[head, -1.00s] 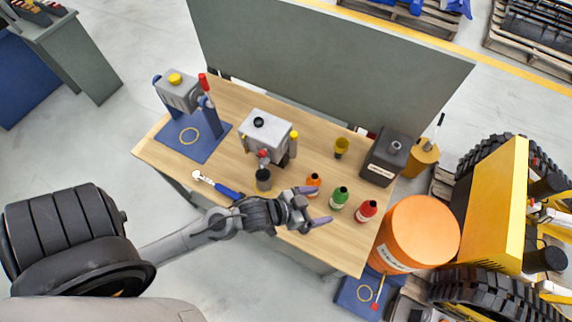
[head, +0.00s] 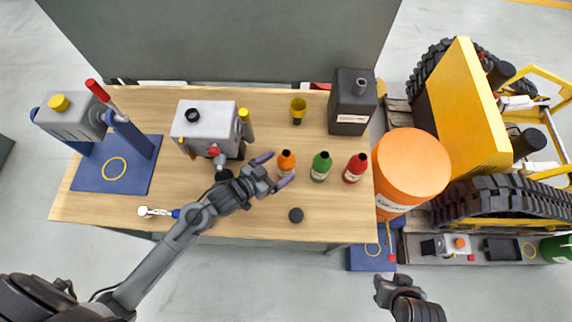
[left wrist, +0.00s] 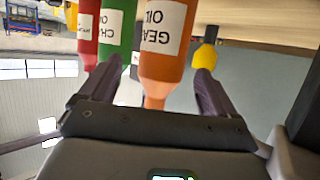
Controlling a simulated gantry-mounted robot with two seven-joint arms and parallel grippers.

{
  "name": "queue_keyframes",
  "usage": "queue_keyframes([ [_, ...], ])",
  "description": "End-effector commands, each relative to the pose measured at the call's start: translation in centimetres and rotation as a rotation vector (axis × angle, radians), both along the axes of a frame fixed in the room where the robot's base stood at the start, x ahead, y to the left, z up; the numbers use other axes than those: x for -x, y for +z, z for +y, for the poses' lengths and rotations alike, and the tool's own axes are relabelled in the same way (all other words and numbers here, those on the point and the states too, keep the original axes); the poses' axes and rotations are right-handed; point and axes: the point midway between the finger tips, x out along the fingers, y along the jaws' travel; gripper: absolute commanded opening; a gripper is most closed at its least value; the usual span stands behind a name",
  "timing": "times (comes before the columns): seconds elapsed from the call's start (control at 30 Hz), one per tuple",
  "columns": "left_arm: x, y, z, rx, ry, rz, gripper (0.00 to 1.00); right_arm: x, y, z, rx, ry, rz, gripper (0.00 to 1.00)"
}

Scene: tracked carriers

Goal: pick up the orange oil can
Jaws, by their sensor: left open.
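The orange oil can (head: 287,164) is a small upright bottle with a dark cap, standing on the wooden table. In the left wrist view it appears upside down as an orange bottle (left wrist: 168,42) with a white "GEAR OIL" label. My left gripper (head: 274,170) is open, its purple-grey fingers pointing at the can from the left. In the left wrist view the can shows between the two fingers; I cannot tell whether either touches it. My right gripper (head: 385,290) shows at the bottom edge, over the floor, and its jaws are unclear.
Green (head: 321,167) and red (head: 355,168) bottles stand right of the can. A grey machine (head: 205,122) is behind my left gripper, a yellow cup (head: 298,110) behind the can. A black disc (head: 296,215) lies in front. A large orange drum (head: 412,165) stands beyond the table's right end.

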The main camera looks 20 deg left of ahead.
Motion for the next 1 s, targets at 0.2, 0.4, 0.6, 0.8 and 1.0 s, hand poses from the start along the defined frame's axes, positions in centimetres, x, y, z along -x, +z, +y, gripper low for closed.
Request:
queue_keyframes([
  [0.2,-1.1,-0.5,-0.5,0.000,0.000,0.000,0.91,0.0,-0.1,0.1,-0.004,-0.002,0.000,0.43],
  [0.4,-2.9,-1.3,-1.2,0.003,0.001,-0.001,0.91,0.0,-0.4,0.2,-0.009,-0.004,0.000,0.43],
  [0.6,-4.9,-2.3,-2.0,0.001,0.000,-0.001,0.91,0.0,-0.6,0.3,-0.010,-0.006,0.001,0.43],
  [0.8,-5.5,-2.5,-2.3,-0.001,0.000,0.000,0.91,0.0,-0.7,0.2,-0.009,-0.005,0.000,0.43],
  [1.0,-5.4,-2.5,-2.3,-0.001,0.000,0.000,0.84,0.0,-0.7,0.1,-0.003,-0.001,0.001,0.43],
])
